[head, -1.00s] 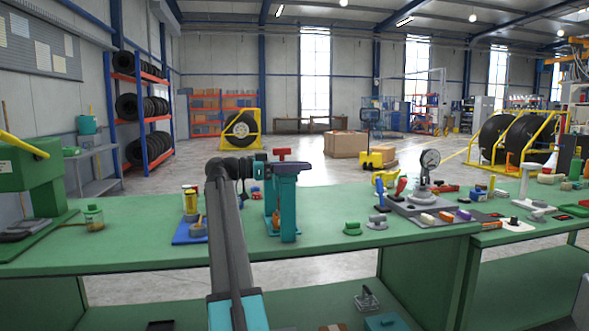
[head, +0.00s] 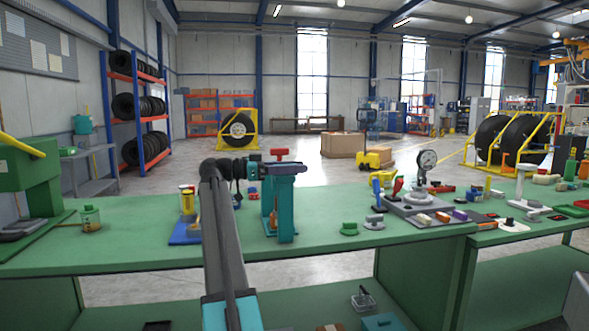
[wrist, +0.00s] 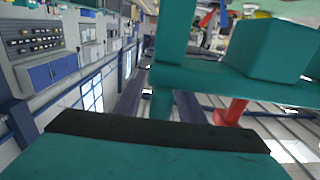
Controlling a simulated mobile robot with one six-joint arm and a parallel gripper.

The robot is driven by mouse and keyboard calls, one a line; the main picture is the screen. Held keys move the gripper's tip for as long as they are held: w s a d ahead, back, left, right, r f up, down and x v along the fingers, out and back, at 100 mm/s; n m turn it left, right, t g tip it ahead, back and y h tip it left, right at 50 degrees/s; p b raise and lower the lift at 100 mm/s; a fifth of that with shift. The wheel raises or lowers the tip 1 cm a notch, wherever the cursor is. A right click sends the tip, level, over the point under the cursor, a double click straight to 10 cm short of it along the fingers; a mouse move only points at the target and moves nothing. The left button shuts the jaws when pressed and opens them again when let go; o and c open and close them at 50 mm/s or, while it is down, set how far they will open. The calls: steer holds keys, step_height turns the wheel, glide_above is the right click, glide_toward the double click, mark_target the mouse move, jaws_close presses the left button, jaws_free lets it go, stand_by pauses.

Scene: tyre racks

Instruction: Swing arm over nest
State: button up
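A teal clamp-like fixture (head: 286,212) stands upright on the green bench, with a grey-topped arm (head: 287,168) across its top and a red knob (head: 279,154) above that. The nest cannot be told for certain; small orange and grey parts show low at the fixture's left side. My gripper (head: 252,169) is at the fixture's upper left, close to the arm's left end; contact cannot be told. In the wrist view, a teal slab with a black edge fills the bottom, and teal fixture parts (wrist: 225,83) and a red piece (wrist: 235,110) are close ahead. The finger gap is hidden.
A blue tray with a yellow can (head: 188,203) stands left of the fixture, and a green press (head: 35,180) is at the far left. Right are green and grey knobs (head: 349,228) and a plate with a dial gauge (head: 427,160). Bench front between is clear.

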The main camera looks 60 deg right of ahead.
steer(key=p+v, duration=0.1)
steer(key=v, duration=1.2)
steer(key=shift+p, duration=0.4)
steer(key=shift+w+r, duration=0.1)
